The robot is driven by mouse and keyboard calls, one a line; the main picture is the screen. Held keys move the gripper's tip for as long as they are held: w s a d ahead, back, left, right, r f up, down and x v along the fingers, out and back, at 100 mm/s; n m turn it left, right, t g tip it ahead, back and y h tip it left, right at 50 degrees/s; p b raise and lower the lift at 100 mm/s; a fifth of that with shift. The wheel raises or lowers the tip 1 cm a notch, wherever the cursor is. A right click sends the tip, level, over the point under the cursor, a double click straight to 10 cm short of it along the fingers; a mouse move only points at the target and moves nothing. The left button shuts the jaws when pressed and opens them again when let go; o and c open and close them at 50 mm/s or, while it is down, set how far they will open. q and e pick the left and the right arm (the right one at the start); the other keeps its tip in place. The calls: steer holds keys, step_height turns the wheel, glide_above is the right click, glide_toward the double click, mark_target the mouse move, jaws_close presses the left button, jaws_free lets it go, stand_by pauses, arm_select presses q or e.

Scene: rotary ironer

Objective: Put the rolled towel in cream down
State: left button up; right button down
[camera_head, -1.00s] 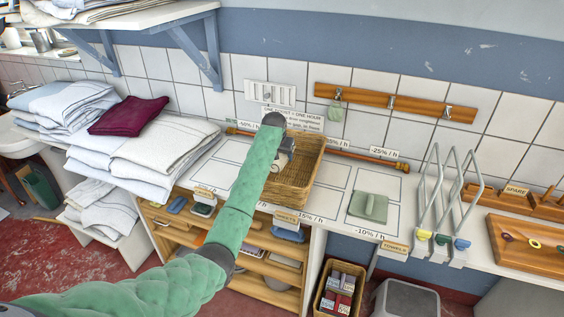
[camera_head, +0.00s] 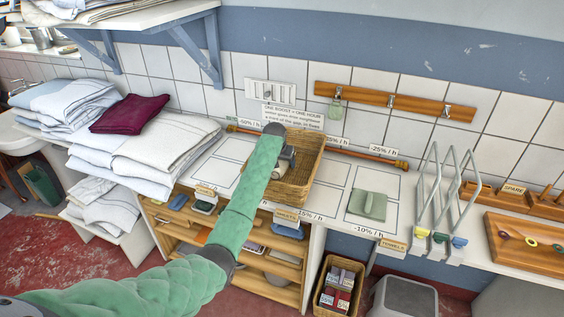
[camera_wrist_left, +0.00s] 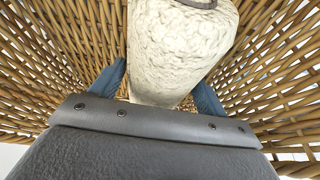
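The rolled towel in cream (camera_wrist_left: 180,50) is upright in the middle of the left wrist view, between the two blue fingers of my left gripper (camera_wrist_left: 159,72). In the head view my left gripper (camera_head: 284,157) is inside the wicker basket (camera_head: 305,180), and a small part of the cream towel (camera_head: 278,169) shows beside my arm. My forearm hides much of the towel and the basket's left side. Whether the towel touches the basket floor cannot be told. My right gripper is not in view.
The basket stands on a white counter with marked rectangles (camera_head: 335,173). Folded white towels (camera_head: 165,145) and a maroon cloth (camera_head: 130,114) are at the left. A green pad (camera_head: 367,205) and wire racks (camera_head: 445,200) are at the right. A wooden rod (camera_head: 365,158) lies behind.

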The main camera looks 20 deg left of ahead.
arm_select(q)
steer(key=shift+r, duration=0.1)
steer(key=shift+s+r, duration=0.1)
steer(key=shift+r, duration=0.1)
steer(key=b+v, duration=0.2)
steer(key=v, duration=0.3)
steer(key=shift+s+r, duration=0.1)
steer(key=shift+r, duration=0.2)
steer(key=b+v, duration=0.1)
steer(key=v, duration=0.4)
steer(key=shift+r+b, duration=0.1)
steer(key=shift+b, duration=0.3)
steer(key=shift+s+r, duration=0.15)
steer(key=shift+r, duration=0.25)
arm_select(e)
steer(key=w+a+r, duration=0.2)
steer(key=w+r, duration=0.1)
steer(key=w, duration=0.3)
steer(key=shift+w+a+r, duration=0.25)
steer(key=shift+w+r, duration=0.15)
